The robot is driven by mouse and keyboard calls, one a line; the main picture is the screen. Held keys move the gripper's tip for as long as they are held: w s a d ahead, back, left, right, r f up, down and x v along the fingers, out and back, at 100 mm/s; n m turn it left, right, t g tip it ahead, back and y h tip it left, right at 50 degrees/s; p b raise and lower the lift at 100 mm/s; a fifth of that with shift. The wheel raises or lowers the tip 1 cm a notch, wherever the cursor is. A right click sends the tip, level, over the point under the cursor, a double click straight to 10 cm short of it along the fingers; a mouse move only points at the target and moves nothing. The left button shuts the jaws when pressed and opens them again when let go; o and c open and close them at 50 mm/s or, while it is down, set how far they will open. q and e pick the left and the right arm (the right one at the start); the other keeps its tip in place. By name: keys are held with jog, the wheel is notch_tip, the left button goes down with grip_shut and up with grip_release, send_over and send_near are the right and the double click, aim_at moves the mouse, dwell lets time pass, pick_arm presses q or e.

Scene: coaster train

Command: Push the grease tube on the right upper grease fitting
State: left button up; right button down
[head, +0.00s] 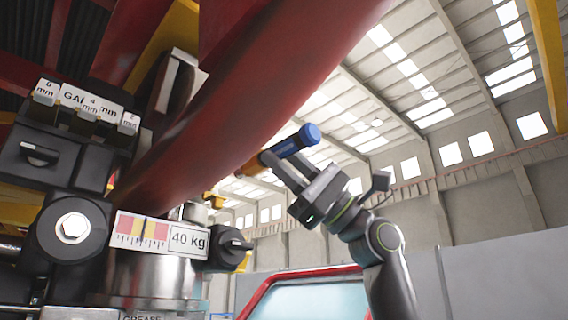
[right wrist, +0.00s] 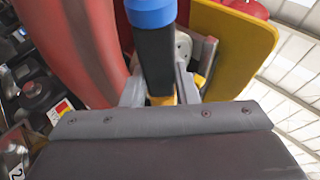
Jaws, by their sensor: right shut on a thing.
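The grease tube (head: 292,146) has a blue cap, a dark blue body and a yellow-orange end. My right gripper (head: 272,167) is shut on it near the yellow end. The tube is tilted, its blue end up and right, its yellow end toward the red beam. In the right wrist view the tube (right wrist: 154,58) stands between the fingers of my right gripper (right wrist: 160,92), blue end at the top. I cannot make out the right upper grease fitting; whether the tube touches anything is hidden. My left gripper is not in view.
A thick curved red beam (head: 235,110) crosses close left of the tube. A black and steel mechanism with a 40 kg label (head: 187,240) stands at the left. In the right wrist view a yellow plate (right wrist: 235,45) is close behind the tube. Room right of my arm looks open.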

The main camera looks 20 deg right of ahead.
aim_at(253, 175)
jog(key=shift+s, duration=0.15)
jog(key=shift+w+r+p, duration=0.15)
jog(key=shift+w+p, duration=0.25)
jog(key=shift+p, duration=0.05)
jog(key=w+p, duration=0.1)
jog(key=w+a+p, duration=0.1)
jog(key=w+p, duration=0.1)
jog(key=w+a+p, duration=0.1)
jog(key=w, duration=0.1)
jog(key=shift+w, duration=0.15)
jog(key=shift+w+a+p, duration=0.2)
jog(key=shift+w+p, duration=0.25)
jog(key=shift+w, duration=0.1)
jog(key=shift+w+a+p, duration=0.2)
jog(key=shift+w+p, duration=0.25)
jog(key=shift+w, duration=0.05)
jog(key=shift+w+a+p, duration=0.3)
jog(key=shift+w+p, duration=0.5)
jog(key=shift+p, duration=0.15)
dwell(1.2)
dwell(0.5)
dwell(0.7)
